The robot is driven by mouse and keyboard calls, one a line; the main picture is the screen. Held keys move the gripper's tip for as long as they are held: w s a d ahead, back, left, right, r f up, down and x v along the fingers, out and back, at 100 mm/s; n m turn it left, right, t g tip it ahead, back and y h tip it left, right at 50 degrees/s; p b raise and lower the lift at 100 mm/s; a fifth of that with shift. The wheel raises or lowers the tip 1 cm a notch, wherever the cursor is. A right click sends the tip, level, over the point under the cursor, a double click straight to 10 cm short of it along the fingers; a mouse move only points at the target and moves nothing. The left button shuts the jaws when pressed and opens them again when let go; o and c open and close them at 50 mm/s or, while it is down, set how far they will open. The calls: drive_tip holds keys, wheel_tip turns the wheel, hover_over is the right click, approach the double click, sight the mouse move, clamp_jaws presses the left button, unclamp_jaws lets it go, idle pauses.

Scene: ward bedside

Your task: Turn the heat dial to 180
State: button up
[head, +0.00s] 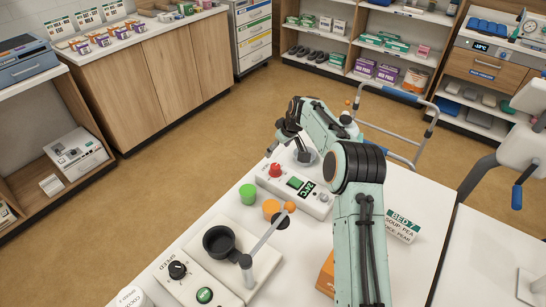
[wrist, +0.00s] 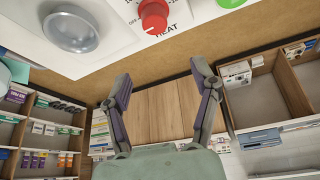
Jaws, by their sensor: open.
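The heat dial (head: 275,170) is a red knob on a white control box (head: 322,209) that also carries a green button (head: 295,182) and a lit display (head: 308,188); I cannot read its figures surely. In the wrist view the dial (wrist: 153,14) is at the top, with "HEAT" printed beside it, "OFF" to its left and a pale mark on its lower edge. My gripper (head: 284,134) is beyond the dial, apart from it, near the table's far edge. In the wrist view my gripper (wrist: 160,84) has its fingers spread, with nothing between them.
A grey round object (wrist: 70,30) lies left of the dial.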

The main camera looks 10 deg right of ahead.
sight(276, 166)
drive_tip(key=shift+g, duration=0.3)
drive_tip(key=f, duration=0.4)
drive_tip(key=shift+s+d, duration=0.3)
drive_tip(key=shift+d, duration=0.1)
drive_tip(key=x, duration=0.6)
drive_tip(key=shift+r, duration=0.1)
clamp_jaws()
